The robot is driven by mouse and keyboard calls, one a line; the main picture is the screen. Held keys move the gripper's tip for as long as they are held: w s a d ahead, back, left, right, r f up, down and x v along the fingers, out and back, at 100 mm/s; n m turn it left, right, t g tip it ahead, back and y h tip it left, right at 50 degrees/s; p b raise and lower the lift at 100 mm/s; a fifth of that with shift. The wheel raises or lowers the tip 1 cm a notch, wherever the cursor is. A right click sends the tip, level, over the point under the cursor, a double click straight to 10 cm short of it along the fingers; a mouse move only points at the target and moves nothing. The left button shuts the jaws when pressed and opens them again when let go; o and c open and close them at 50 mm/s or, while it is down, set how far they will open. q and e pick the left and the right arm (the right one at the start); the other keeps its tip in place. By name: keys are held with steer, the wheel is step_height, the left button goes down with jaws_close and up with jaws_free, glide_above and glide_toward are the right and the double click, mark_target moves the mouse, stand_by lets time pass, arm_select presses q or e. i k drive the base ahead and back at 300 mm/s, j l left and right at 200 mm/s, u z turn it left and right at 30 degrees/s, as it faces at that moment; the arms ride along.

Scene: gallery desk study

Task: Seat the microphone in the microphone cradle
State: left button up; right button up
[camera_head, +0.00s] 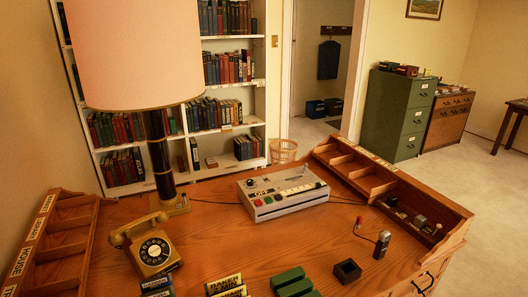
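A small upright grey-and-dark object (382,245), which looks like the microphone, stands on the desk at the right. A dark, square, open-topped holder (348,271) sits to its left and nearer the front edge; it looks like the microphone cradle, and it appears empty. The two stand apart. Neither of my grippers is in view.
A grey console (283,198) with coloured buttons sits mid-desk. A yellow rotary telephone (148,245) and a large lamp (158,150) stand left. Green blocks (292,282) and labelled boxes (226,286) lie at the front. Wooden compartments (385,185) line the right. A red-tipped item (358,225) is near the microphone.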

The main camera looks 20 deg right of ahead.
mark_target(347, 271)
steer(key=z, duration=1.65)
